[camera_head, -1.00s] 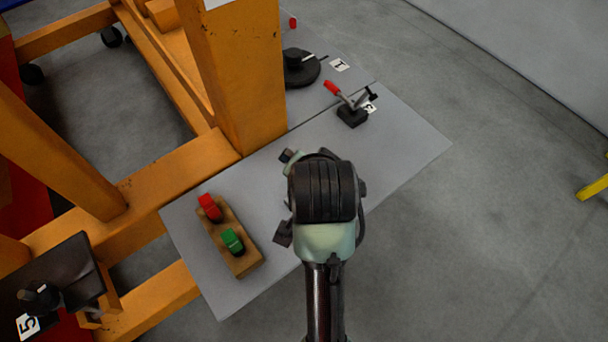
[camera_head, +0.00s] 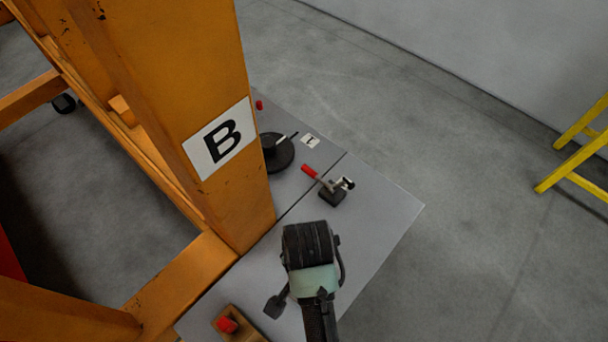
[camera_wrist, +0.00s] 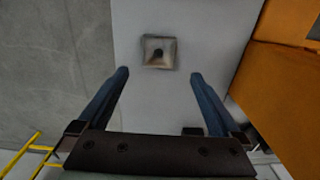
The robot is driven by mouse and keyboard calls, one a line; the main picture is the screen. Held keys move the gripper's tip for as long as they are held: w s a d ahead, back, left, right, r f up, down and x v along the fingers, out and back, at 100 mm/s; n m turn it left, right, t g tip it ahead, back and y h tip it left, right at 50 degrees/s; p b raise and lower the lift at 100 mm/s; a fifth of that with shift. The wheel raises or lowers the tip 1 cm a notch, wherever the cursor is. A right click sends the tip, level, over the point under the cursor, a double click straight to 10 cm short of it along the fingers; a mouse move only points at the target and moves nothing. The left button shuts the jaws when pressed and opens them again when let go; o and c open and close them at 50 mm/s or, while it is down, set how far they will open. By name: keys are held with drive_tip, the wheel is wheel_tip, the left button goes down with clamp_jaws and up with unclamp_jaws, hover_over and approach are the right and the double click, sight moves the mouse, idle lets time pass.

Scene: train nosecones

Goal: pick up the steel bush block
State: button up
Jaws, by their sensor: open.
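The steel bush block (camera_wrist: 150,60) is a small square block with a dark round hole in its middle. In the wrist view it lies on the light grey tabletop (camera_wrist: 135,25), near the top centre. My gripper (camera_wrist: 159,75) is open and empty. Its two blue fingers straddle the view, with the block just beyond the tips, roughly centred between them. The fingers do not appear to touch it. In the head view I cannot make out the block; my arm covers part of the tabletop.
A large orange frame post marked B (camera_head: 215,140) rises beside the table. A red-handled clamp (camera_head: 331,194) and a round black fixture (camera_head: 276,152) stand farther back. A wooden box with a red button (camera_head: 228,325) is at the near left. A yellow stand (camera_head: 575,165) is far right.

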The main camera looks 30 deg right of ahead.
wheel_tip(320, 180, down, 4)
drive_tip(key=shift+w+f, duration=0.1)
drive_tip(key=shift+s+f+p, duration=0.15)
drive_tip(key=shift+f+p, duration=0.3)
drive_tip(key=shift+f, duration=1)
drive_tip(key=shift+s+f+p, duration=0.15)
drive_tip(key=shift+f+p, duration=0.25)
drive_tip(key=shift+f, duration=1)
clamp_jaws()
